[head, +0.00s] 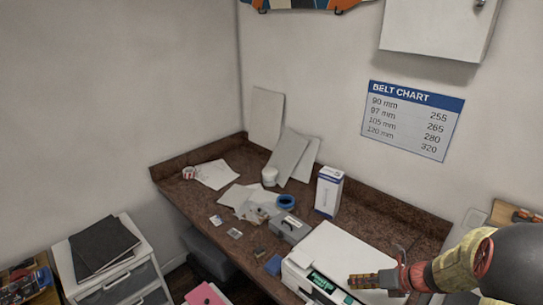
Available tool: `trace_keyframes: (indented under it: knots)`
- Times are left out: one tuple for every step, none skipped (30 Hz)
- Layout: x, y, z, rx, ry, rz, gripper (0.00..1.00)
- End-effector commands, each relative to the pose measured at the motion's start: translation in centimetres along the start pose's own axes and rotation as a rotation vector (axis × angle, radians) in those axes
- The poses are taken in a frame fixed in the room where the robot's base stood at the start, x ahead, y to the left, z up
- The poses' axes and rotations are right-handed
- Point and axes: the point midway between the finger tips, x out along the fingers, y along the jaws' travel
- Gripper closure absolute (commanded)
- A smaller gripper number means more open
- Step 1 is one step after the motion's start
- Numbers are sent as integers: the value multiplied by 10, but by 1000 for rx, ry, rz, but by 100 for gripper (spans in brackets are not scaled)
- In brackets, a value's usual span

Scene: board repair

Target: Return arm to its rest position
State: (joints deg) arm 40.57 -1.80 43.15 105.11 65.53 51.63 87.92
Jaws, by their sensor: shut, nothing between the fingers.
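My arm reaches in from the lower right corner. My gripper (356,281) is at its left end, shut and empty, with its fingers pointing left. In this view it overlaps the front right part of a white machine (338,252) on the workbench. I cannot tell how high it is above the machine. The gripper and the forearm hide part of the machine's right side and the bench edge there.
The brown workbench (385,227) runs along the wall. It holds a white box (328,192), a grey case (289,229), blue tape (285,201) and papers (216,174). A drawer unit (119,272) stands at lower left. A wall cabinet (437,27) hangs above.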

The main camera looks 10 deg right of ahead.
Motion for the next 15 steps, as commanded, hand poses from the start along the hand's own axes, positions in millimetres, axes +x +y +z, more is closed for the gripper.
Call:
trace_keyframes:
  knots:
    - [0,0,0,-37,0,0,100]
    - [0,0,0,-71,1,0,100]
    - [0,0,-3,-137,10,1,100]
    - [0,0,-7,-197,24,4,100]
    - [1,2,-15,-265,45,11,100]
    - [2,5,-31,-368,82,26,100]
    - [1,8,-41,-454,111,39,100]
    - [-2,12,-50,-546,140,52,100]
    - [-10,18,-60,-679,177,68,100]
    - [-16,22,-66,-785,205,80,100]
    - [-21,28,-73,-896,236,97,100]
    - [-28,37,-82,-1052,278,122,100]
    - [-33,45,-88,-1177,313,144,100]
    - [-38,52,-93,-1305,347,166,100]
    - [-45,63,-100,-1481,397,200,100]
